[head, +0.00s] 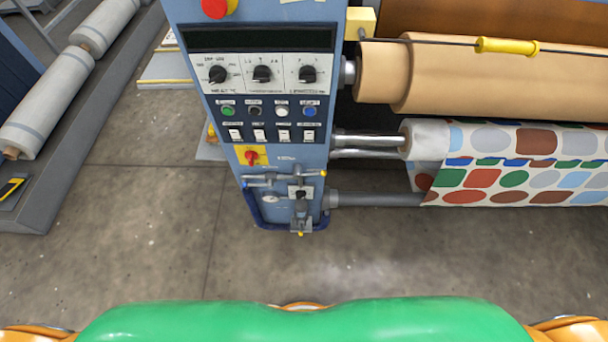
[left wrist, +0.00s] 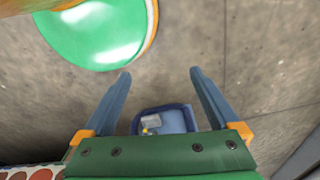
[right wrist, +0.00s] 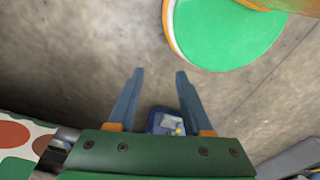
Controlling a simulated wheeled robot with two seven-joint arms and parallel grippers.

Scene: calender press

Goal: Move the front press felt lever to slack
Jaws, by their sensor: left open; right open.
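The blue press cabinet (head: 262,120) stands in the middle of the head view. Low on its front is a cluster of small metal levers (head: 300,194) with yellow tips, one pointing sideways and one hanging down. Their labels are too small to read, so I cannot tell which is the felt lever or its setting. My left gripper (left wrist: 160,73) is open and empty, with bare concrete floor and part of a blue base behind its fingers. My right gripper (right wrist: 160,72) is open and empty over similar floor. Neither gripper shows in the head view; both are apart from the levers.
Above the levers are a red rotary switch (head: 251,156), rocker switches, buttons and dials. A tan roll (head: 480,78) and a patterned fabric roll (head: 530,160) extend right from the cabinet. Grey rolls (head: 50,105) lie at left. The concrete floor (head: 130,240) before the cabinet is clear.

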